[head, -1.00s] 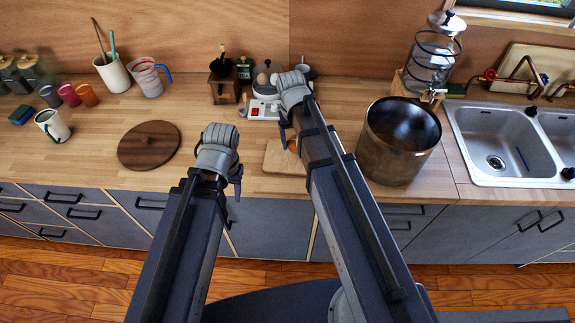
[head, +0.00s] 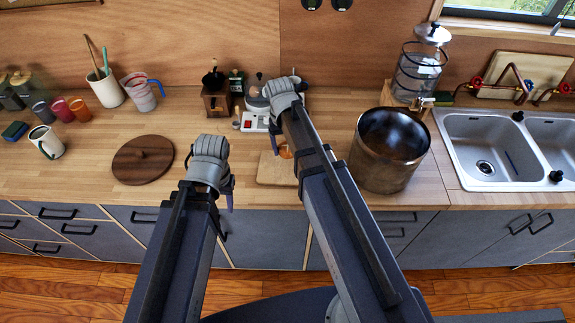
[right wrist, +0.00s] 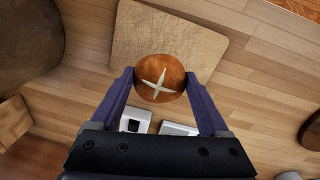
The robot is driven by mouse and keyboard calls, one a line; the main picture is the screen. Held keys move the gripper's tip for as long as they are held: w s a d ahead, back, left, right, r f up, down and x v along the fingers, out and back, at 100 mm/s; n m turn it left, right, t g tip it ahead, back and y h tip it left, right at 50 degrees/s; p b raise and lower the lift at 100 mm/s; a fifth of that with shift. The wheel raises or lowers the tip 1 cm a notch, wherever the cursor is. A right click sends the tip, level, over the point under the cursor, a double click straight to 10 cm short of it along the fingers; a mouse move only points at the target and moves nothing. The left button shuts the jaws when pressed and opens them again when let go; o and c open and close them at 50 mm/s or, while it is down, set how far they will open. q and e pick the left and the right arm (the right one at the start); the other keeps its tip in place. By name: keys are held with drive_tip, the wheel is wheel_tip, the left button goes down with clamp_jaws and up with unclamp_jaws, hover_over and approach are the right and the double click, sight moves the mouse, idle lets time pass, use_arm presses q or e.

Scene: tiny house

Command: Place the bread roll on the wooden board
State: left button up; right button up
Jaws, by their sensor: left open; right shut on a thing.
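The bread roll (head: 285,152) is round and brown with a pale cross on top, mostly hidden by my right arm in the head view. My right gripper (head: 283,138) is shut on it; the right wrist view shows the roll (right wrist: 158,84) between both fingers. The wooden board (head: 274,171) is pale and flat on the counter, partly hidden by the right arm. In the right wrist view the roll overlaps the near edge of the board (right wrist: 165,35); I cannot tell whether they touch. My left gripper (head: 209,175) is open and empty, left of the board.
A large dark metal pot (head: 388,165) stands right of the board. A round dark wooden lid (head: 142,160) lies to the left. A white and red kitchen scale (head: 253,123) and a coffee grinder (head: 216,100) stand behind. A sink (head: 487,150) is at the right.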

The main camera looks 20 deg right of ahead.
sight(288, 168)
drive_tip(key=shift+f+b, duration=3.15)
drive_tip(key=shift+f, duration=0.65)
drive_tip(key=shift+r, duration=0.15)
drive_tip(key=o, duration=0.9)
drive_tip(key=shift+f, duration=0.2)
drive_tip(key=o, duration=0.3)
drive_tip(key=shift+r, duration=0.15)
